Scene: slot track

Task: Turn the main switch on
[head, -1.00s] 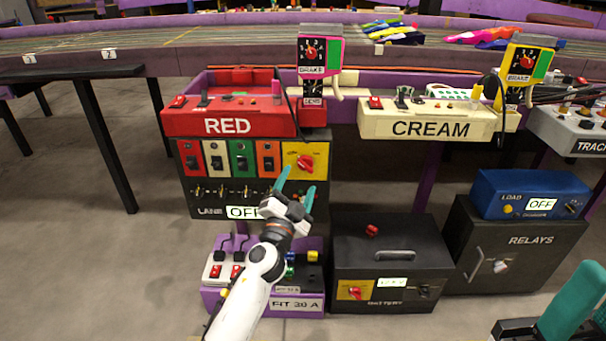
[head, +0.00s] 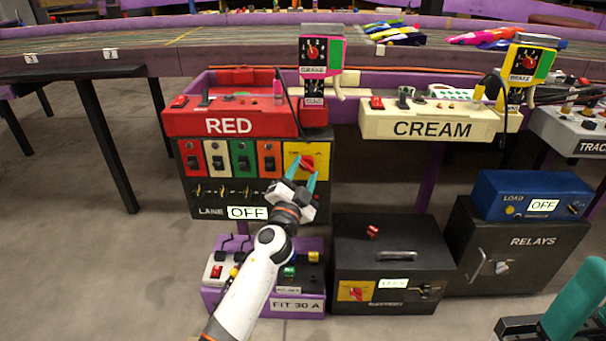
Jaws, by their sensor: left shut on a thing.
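The likely main switch is a red rotary knob (head: 308,162) on a yellow plate (head: 292,150) at the right of the black lane panel (head: 205,203). My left gripper (head: 302,174) has its teal fingertips at the knob and is shut on it. The fingers partly cover the knob, so its exact angle is hard to read. A display beside the word LANE reads OFF (head: 247,213). Part of my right gripper (head: 577,305) shows at the bottom right corner; its opening cannot be judged.
A red control box (head: 230,125) sits above the panel and a cream one (head: 430,128) to its right. Below are a purple fuse box (head: 225,300), a black battery box (head: 390,262) with another red knob, and a relay cabinet (head: 500,260). A blue load box (head: 490,195) reads OFF.

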